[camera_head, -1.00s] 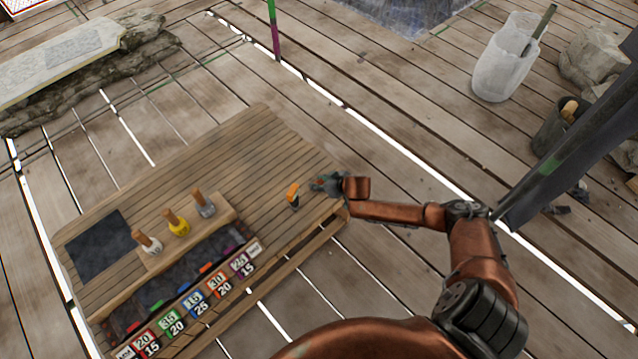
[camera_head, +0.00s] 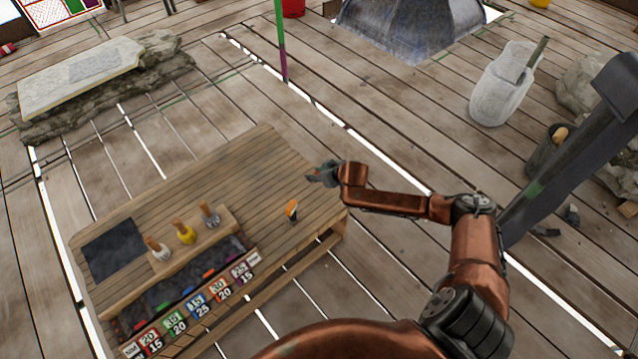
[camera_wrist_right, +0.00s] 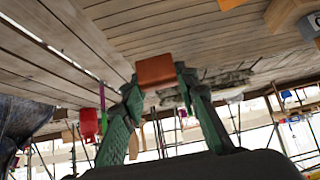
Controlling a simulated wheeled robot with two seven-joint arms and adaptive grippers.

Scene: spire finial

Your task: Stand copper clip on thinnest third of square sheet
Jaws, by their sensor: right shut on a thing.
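My right gripper (camera_head: 322,174) is above the right end of the wooden table. In the right wrist view its green fingers (camera_wrist_right: 155,95) are shut on a copper-brown block-like piece, the copper clip (camera_wrist_right: 156,71), held at the fingertips. A dark square sheet (camera_head: 113,247) lies flat at the table's left end, well away from the gripper. Differences in thickness across the sheet cannot be told. My left gripper is not in view.
Three wooden-handled pieces, white, yellow and grey (camera_head: 210,216), stand on a wooden block beside the sheet. A tray with numbered coloured labels (camera_head: 197,301) runs along the front. The table's back half (camera_head: 235,170) is clear.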

